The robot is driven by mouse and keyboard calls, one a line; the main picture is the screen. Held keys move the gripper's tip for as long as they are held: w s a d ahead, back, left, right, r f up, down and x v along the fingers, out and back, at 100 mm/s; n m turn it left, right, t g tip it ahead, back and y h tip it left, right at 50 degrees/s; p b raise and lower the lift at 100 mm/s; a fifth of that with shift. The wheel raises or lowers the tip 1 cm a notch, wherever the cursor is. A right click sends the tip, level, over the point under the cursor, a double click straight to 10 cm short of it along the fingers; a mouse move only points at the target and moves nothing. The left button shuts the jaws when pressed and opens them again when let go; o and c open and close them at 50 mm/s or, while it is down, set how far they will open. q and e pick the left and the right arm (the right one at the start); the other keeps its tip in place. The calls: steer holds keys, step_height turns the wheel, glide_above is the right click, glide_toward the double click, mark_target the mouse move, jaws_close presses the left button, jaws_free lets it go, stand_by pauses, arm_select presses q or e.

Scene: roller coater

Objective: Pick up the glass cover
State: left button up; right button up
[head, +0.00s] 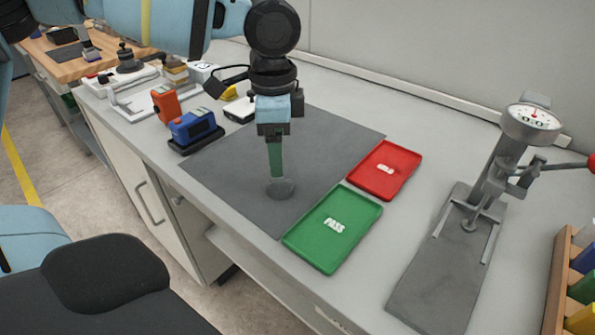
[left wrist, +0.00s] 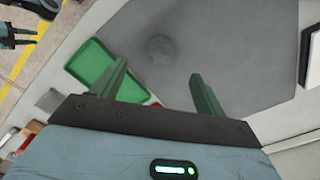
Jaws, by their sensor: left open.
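The glass cover (head: 281,188) is a small, round, see-through grey disc lying flat on the dark grey mat (head: 225,172). In the left wrist view it shows faintly (left wrist: 160,48) just beyond the fingertips. My left gripper (head: 276,174) points down just above the disc, its green fingers nearly in line in the head view. The left wrist view shows those fingers (left wrist: 159,72) spread apart with nothing between them. Whether a fingertip touches the disc I cannot tell.
A green PASS tray (head: 312,248) and a red tray (head: 404,164) lie right of the mat. A dial gauge stand (head: 487,190) is farther right, beside a wooden rack (head: 556,285). Blue (head: 195,126) and orange (head: 165,103) devices stand left of the mat.

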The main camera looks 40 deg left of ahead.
mark_target(280, 182)
arm_select(q)
steer(key=shift+w+d, duration=0.1)
steer(key=shift+w, duration=0.15)
steer(key=shift+s, duration=0.25)
steer(key=shift+s+f, duration=0.15)
steer(key=shift+f, duration=1.2)
steer(key=f, duration=0.5)
steer(key=shift+w, duration=0.25)
arm_select(e)
steer(key=shift+s+f, duration=0.25)
steer(key=shift+s, duration=0.05)
